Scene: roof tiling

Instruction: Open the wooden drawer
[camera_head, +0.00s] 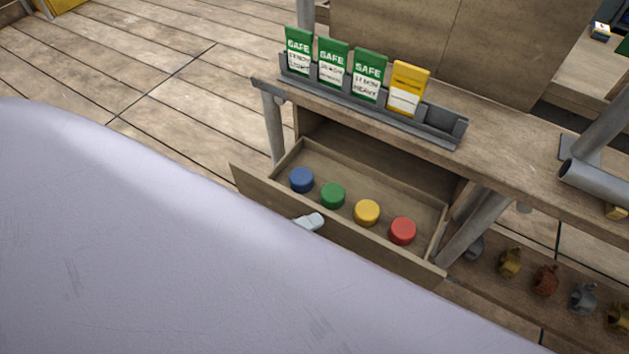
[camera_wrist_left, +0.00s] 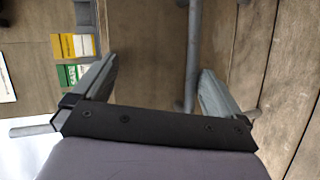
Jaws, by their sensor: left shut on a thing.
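The wooden drawer (camera_head: 385,256) stands pulled out from under the workbench in the head view, its inside open to sight. Several round coloured pieces lie in a row in it: blue (camera_head: 301,180), green (camera_head: 333,195), yellow (camera_head: 367,212) and red (camera_head: 403,230). A small pale piece (camera_head: 309,222) shows at the drawer's front; I cannot tell if it is handle or fingertip. My right gripper is not in view.
A grey rack (camera_head: 440,128) with green and yellow packets stands on the workbench (camera_head: 500,125). A metal tube (camera_head: 590,182) lies at its right. Small fittings (camera_head: 545,279) line a lower shelf. A large pale surface, likely my arm, hides the lower left. Plank floor (camera_head: 150,75) is clear behind.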

